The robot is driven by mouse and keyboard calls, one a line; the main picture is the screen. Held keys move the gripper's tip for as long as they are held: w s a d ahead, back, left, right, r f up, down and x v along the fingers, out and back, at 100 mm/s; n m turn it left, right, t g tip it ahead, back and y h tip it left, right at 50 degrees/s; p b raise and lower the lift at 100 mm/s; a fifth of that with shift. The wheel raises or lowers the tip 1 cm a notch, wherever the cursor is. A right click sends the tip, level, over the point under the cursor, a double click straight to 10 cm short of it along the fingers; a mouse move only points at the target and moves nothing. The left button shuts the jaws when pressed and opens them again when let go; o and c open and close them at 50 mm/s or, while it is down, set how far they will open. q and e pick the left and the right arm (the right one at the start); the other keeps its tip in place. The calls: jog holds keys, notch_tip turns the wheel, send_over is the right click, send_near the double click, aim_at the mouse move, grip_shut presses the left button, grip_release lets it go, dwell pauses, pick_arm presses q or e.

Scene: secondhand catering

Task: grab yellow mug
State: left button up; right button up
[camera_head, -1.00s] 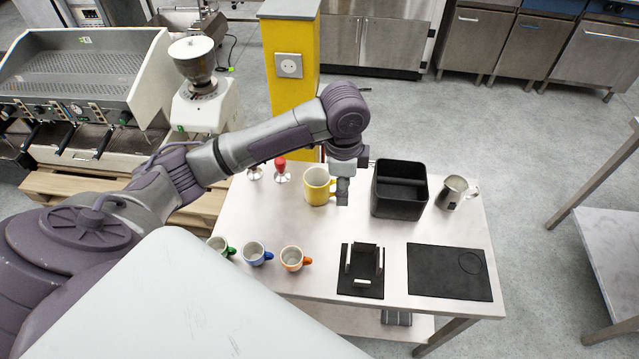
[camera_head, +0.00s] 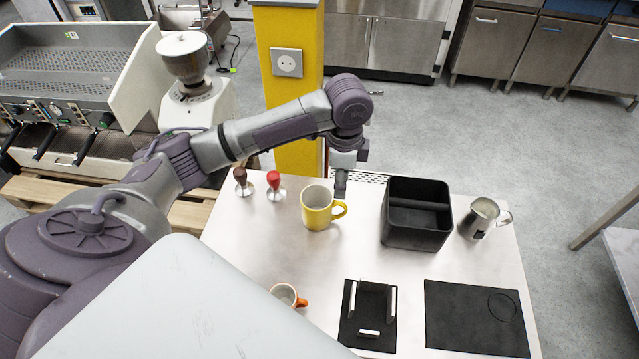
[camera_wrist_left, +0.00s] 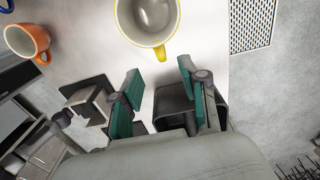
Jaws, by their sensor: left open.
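The yellow mug (camera_head: 316,208) stands upright on the table, empty, with its handle pointing right. In the left wrist view the mug (camera_wrist_left: 146,20) is at the top, cut by the frame edge, its handle pointing down toward the gap between my fingers. My left gripper (camera_head: 341,186) is above the table, just right of and behind the mug's handle. In the wrist view my left gripper (camera_wrist_left: 158,80) is open, its two green-padded fingers apart with nothing between them. The handle appears just beyond the fingertips; I cannot tell if they touch. My right gripper is not in view.
A black box (camera_head: 416,214) and a metal pitcher (camera_head: 484,218) stand right of the mug. Two tampers (camera_head: 275,186) stand to its left. An orange mug (camera_head: 288,295), a black stand (camera_head: 367,316) and a black mat (camera_head: 477,318) are nearer. The table (camera_head: 270,240) is clear before the yellow mug.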

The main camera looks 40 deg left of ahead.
aim_at(340, 205)
pick_arm(q)
jog(key=f, duration=0.5)
jog(key=shift+s+d+f, duration=0.15)
jog(key=shift+s+f, duration=0.05)
jog(key=shift+f, duration=0.15)
jog(key=shift+w+d+f+p, duration=0.1)
jog(key=shift+w+f+p, duration=0.1)
jog(key=shift+f, duration=1.25)
jog(key=shift+w+f+p, duration=0.15)
jog(key=shift+f+p, duration=0.05)
jog(key=shift+f, duration=1.25)
grip_shut()
jog(key=shift+r, duration=0.1)
